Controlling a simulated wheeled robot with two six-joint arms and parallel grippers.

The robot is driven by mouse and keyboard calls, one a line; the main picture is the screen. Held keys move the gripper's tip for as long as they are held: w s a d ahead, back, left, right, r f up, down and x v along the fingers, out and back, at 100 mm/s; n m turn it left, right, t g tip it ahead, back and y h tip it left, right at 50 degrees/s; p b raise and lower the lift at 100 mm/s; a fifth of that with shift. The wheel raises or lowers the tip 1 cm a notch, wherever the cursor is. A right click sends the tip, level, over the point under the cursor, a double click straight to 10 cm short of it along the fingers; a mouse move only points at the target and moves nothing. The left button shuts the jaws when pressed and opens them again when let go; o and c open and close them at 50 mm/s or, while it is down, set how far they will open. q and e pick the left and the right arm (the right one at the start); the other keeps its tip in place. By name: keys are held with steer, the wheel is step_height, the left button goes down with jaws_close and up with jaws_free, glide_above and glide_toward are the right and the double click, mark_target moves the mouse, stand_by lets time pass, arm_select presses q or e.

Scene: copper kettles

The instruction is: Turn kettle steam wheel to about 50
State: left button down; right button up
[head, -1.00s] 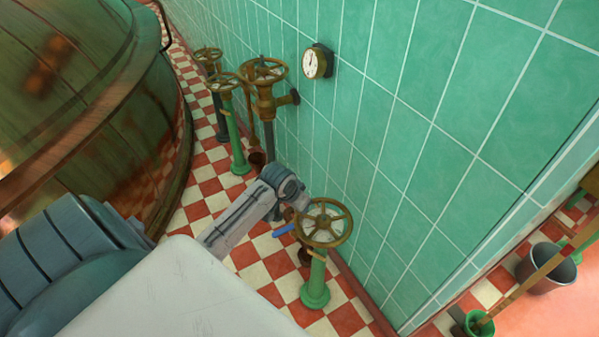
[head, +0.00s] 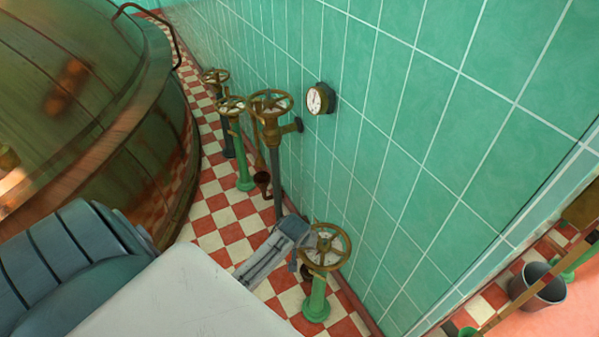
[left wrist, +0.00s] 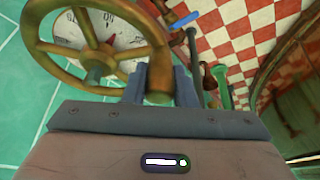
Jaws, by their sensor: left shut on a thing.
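A brass spoked wheel (head: 343,253) tops a short green post (head: 316,302) beside the tiled wall. A white dial (left wrist: 68,32) with numbers shows beneath the wheel (left wrist: 152,35) in the left wrist view. Some figures show upside down there, but I cannot tell the reading. My left gripper (head: 308,240) is at the wheel's left side in the head view. In the left wrist view its two fingers (left wrist: 160,84) stand on either side of the rim, shut on it. My right gripper is not in view.
Several other brass wheels, including one on a brown pipe (head: 271,103), stand farther along the wall near a round gauge (head: 320,99). A large copper kettle (head: 90,110) fills the left. Checkered floor (head: 225,215) lies between. A bucket (head: 537,285) stands at lower right.

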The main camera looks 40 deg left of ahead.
arm_select(q)
steer(key=shift+s+d+r+n+p, duration=0.2)
steer(key=shift+s+d+n+p, duration=0.1)
steer(key=shift+d+n+p, duration=0.25)
steer(key=shift+s+d+f+p, duration=0.25)
steer(key=shift+s+d+p, duration=0.1)
steer(key=shift+p, duration=0.45)
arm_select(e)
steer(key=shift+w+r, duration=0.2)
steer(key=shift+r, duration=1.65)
arm_select(q)
steer(key=c, duration=1.2)
jaws_free()
steer(key=v, duration=0.7)
steer(key=b+v, duration=0.1)
steer(key=v, duration=0.3)
steer(key=shift+w+d, duration=0.15)
steer(key=shift+d, duration=0.1)
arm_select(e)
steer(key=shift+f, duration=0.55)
